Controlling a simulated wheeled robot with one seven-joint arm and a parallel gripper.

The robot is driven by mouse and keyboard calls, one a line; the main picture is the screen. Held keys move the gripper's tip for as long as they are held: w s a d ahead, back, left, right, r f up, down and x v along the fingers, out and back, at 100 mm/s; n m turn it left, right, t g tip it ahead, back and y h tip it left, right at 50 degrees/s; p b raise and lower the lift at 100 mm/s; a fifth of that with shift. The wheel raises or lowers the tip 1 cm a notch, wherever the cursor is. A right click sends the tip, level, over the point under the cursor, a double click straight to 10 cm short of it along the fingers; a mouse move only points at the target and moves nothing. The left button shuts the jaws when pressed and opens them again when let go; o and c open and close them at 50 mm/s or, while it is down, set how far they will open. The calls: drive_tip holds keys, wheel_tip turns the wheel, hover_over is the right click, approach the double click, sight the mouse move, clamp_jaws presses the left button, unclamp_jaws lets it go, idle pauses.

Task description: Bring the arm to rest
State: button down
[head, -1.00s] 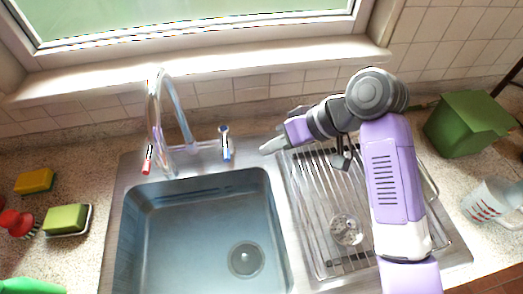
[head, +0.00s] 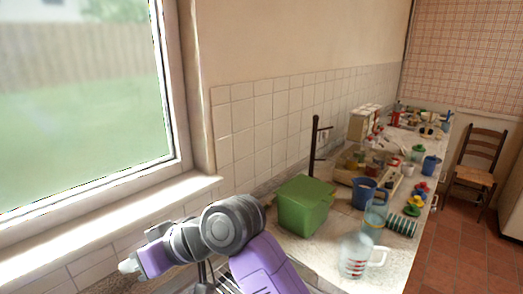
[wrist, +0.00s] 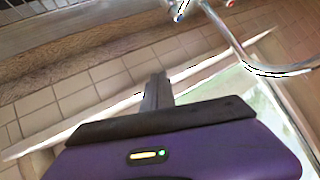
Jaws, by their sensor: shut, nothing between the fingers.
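My arm, purple and grey, is folded at the lower left of the head view, with its end pointing left in front of the window. My gripper (head: 129,266) is shut and empty there, held above the counter near the sill. In the wrist view my gripper (wrist: 157,78) shows as a dark pair of fingers pressed together, with the tiled wall and the window behind them. Nothing is held, and no object touches the fingers.
The tap (wrist: 235,45) shows at the wrist view's upper right. A green lidded box (head: 303,207) stands right of my arm, with a measuring jug (head: 354,256) nearer. A crowded counter (head: 392,270) runs back to the right. A chair (head: 477,165) stands on the tiled floor.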

drive_tip(key=w+d+f+m+t, duration=0.1)
drive_tip(key=d+f+m+t, duration=0.2)
drive_tip(key=d+m+t, duration=0.4)
drive_tip(key=d+f+m+t, duration=0.2)
drive_tip(key=d+t, duration=0.4)
drive_tip(key=d, duration=0.4)
drive_tip(key=s+d+f+m+t+h, duration=0.25)
drive_tip(key=s+d+h, duration=0.2)
drive_tip(key=d, duration=0.45)
drive_tip(key=s+d+f+h, duration=0.2)
drive_tip(key=s+d, duration=0.4)
drive_tip(key=s, duration=0.4)
drive_tip(key=s+d+f+g+h, duration=0.1)
drive_tip(key=s+d+h, duration=0.1)
drive_tip(key=s+d, duration=0.4)
drive_tip(key=s+d+f+g+h, duration=0.1)
drive_tip(key=s+d, duration=0.5)
drive_tip(key=s, duration=0.9)
drive_tip(key=shift+s+d+f+h, duration=0.15)
drive_tip(key=shift+s+f+h, duration=0.15)
drive_tip(key=shift+f+h, duration=0.55)
drive_tip(key=shift+g, duration=0.25)
